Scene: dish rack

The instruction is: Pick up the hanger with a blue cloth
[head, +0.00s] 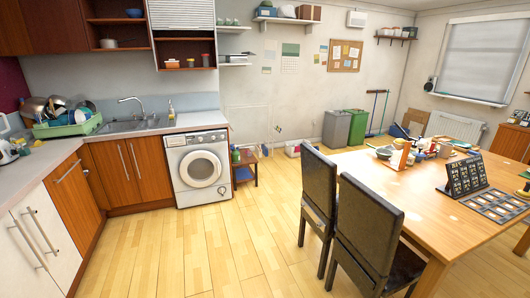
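I cannot make out a hanger with a blue cloth for certain in the head view. A small dark blue shape (398,131) shows at the far left part of the wooden table (440,208), among clutter, and it is too small to identify. Neither of my grippers is in view.
Two dark chairs (317,196) stand at the table's left side. A white washing machine (197,168), a sink (133,124) and a green dish rack (68,127) line the left. Grey (336,128) and green bins (356,126) stand at the back wall. The wooden floor (215,245) in front is clear.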

